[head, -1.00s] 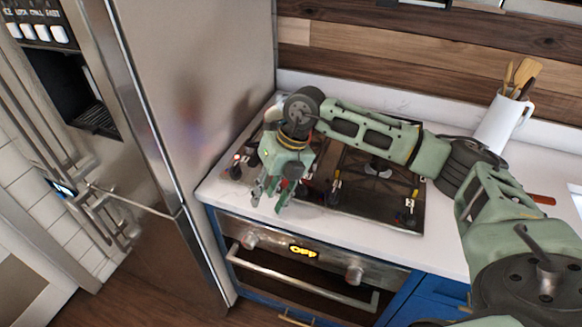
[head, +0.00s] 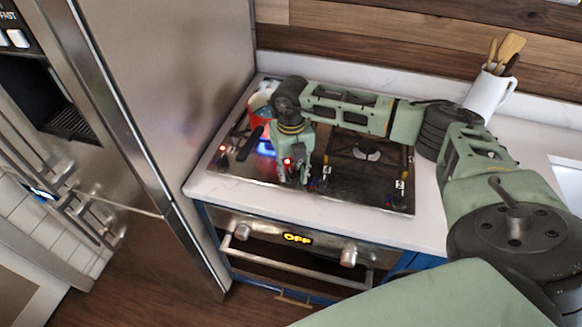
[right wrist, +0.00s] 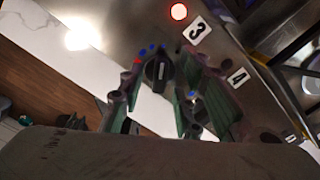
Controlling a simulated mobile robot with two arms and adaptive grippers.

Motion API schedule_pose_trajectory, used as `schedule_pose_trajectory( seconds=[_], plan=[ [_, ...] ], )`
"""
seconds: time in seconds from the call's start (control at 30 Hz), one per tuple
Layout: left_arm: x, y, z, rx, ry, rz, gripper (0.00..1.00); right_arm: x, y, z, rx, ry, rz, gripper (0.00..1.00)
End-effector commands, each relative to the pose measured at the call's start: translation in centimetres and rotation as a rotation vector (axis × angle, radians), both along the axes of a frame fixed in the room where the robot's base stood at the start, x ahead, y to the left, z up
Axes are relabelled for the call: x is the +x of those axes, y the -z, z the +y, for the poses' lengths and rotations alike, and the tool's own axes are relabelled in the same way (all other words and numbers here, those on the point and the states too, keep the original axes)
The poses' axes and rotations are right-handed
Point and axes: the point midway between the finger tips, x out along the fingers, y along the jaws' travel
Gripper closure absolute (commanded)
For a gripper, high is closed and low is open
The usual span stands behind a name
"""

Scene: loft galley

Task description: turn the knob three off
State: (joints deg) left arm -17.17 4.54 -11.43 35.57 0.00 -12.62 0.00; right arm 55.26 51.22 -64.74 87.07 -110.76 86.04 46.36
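Knob three (right wrist: 158,72) is dark with a pale pointer line, beside the label "3" (right wrist: 195,30) and a lit red light (right wrist: 179,11) in the right wrist view. Blue dots and one red dot ring it. My right gripper (right wrist: 165,84) is open, with a finger on each side of the knob; whether they touch it I cannot tell. In the head view my right gripper (head: 291,179) is low over the front of the cooktop and hides this knob. My left gripper is not in view.
A red pot (head: 262,103) stands at the cooktop's back left, with a blue glow below it. Label "4" (right wrist: 238,76) is beside knob three's label. The oven display (head: 297,239) reads OFF. A white utensil holder (head: 487,95) stands at the back right. The fridge (head: 190,90) bounds the left.

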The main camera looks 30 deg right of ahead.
Motion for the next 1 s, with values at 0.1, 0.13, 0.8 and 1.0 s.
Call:
schedule_pose_trajectory(
  seconds=[0.1,0.13,0.8,1.0],
  plan=[
    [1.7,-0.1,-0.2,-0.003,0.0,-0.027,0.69,0.0,0.1,0.0,0.0,0.0,0.0,0.69],
    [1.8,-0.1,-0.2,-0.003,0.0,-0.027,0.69,0.0,0.1,0.0,0.0,0.0,0.0,0.69],
    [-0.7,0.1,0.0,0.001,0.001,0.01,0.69,0.0,0.0,0.0,0.0,0.002,0.0,1.0],
    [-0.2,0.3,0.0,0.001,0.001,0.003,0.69,0.0,0.1,0.0,0.0,0.042,0.0,1.0]
  ],
)
